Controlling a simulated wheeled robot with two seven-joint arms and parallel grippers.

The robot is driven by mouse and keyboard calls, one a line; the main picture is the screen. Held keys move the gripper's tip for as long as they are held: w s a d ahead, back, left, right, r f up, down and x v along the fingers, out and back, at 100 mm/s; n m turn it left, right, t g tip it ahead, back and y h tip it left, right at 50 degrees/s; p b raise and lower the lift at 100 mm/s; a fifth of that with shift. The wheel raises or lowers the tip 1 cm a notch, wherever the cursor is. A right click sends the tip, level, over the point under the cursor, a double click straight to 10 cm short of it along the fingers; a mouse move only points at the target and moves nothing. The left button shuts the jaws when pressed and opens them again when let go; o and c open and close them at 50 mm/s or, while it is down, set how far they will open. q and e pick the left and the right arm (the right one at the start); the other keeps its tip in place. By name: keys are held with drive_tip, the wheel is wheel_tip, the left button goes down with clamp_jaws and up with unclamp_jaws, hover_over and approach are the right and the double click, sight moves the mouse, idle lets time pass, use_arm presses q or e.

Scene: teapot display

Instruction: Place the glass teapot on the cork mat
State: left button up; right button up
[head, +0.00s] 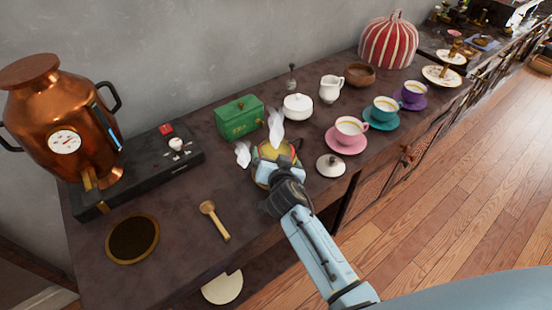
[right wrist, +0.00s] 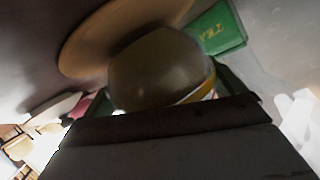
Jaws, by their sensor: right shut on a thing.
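The glass teapot (head: 278,150), with amber tea inside, is mid-counter in the head view, largely hidden behind my right gripper (head: 283,180). In the right wrist view its rounded brownish body (right wrist: 155,75) fills the space beyond the gripper's dark jaws, which are shut on it. A tan round disc (right wrist: 85,45) shows behind the teapot there; I cannot tell whether they touch. A round mat (head: 132,262) with a dark centre and tan rim, apparently the cork mat, lies empty at the counter's front left. My left gripper is not in view.
A wooden scoop (head: 216,221) lies between mat and teapot. A green box (head: 238,118) is behind the teapot, and a round lid (head: 331,166) and pink cup (head: 349,129) stand to its right. A copper urn (head: 60,110) and black base (head: 150,170) occupy the left.

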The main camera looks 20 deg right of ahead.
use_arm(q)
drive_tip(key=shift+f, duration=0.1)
use_arm(e)
drive_tip(key=o, duration=1.3)
drive_tip(key=shift+f, duration=0.1)
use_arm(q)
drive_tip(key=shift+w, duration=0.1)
use_arm(e)
drive_tip(key=shift+r, duration=0.2)
drive_tip(key=p+v, duration=0.2)
drive_tip(key=v, duration=0.9)
drive_tip(key=shift+s+a, duration=0.1)
drive_tip(key=shift+s, duration=0.05)
drive_tip(key=shift+s+r, duration=0.1)
drive_tip(key=shift+s, duration=0.25)
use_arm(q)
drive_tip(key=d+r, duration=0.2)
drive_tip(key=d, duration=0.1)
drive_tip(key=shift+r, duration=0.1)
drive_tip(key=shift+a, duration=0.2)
